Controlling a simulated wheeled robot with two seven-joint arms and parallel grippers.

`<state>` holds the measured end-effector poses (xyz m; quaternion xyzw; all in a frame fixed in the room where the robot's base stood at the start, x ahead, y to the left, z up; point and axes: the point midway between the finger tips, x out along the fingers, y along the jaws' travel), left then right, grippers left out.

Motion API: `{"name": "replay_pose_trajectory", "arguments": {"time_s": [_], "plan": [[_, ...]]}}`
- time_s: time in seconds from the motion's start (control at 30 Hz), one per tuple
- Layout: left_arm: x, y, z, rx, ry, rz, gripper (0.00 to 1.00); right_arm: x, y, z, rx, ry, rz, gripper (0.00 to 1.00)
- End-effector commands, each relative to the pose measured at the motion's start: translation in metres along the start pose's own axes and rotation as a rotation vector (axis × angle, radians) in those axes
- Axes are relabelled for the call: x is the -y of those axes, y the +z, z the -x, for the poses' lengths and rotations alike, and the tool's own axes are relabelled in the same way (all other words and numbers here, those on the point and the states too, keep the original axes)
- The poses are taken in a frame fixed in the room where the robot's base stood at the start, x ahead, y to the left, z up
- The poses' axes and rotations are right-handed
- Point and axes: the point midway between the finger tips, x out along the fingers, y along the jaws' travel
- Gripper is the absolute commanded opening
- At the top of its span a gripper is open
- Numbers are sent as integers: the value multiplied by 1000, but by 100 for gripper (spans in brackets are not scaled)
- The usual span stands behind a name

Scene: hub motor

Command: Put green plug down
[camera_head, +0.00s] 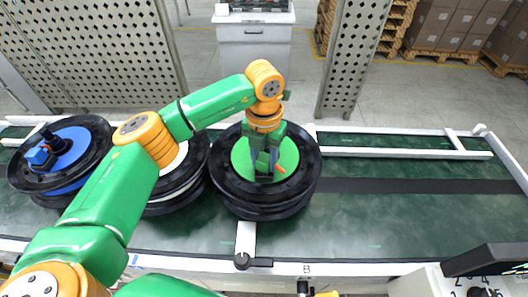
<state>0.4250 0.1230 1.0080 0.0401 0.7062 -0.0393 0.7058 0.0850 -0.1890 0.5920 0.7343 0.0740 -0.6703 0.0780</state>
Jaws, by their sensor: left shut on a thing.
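My left arm reaches in from the left, and its left gripper (266,168) points down over the wheel with a green disc (241,160). The gripper is shut on the green plug (262,161), at the middle of the disc. The plug is small and largely hidden by the fingers, and green on green makes its outline hard to see. I cannot tell whether it touches the disc. A small orange piece shows just right of the fingers. My right gripper is not in view.
A wheel with a blue disc (72,148) and blue plug (37,156) lies at the left. Another black wheel (196,165) stands between, partly behind my arm. The green conveyor (420,215) is clear at the right. White rails edge it.

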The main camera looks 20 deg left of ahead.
Motion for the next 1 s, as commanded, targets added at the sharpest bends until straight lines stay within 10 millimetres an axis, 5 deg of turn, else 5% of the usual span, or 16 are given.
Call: {"name": "replay_pose_trajectory", "arguments": {"time_s": [0.33, 0.37, 0.47, 0.87, 1.0], "plan": [[0, 0, -7, 2, -1, 1, 0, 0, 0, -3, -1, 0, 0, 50], [0, 0, -7, 2, -1, 1, 44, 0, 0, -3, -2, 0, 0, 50], [0, 0, -6, 1, -1, 1, 71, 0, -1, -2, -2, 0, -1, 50], [0, 1, 3, 4, -1, 1, 71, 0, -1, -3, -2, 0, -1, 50], [0, 1, 31, 8, -1, 2, 71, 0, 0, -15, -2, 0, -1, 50]]}}
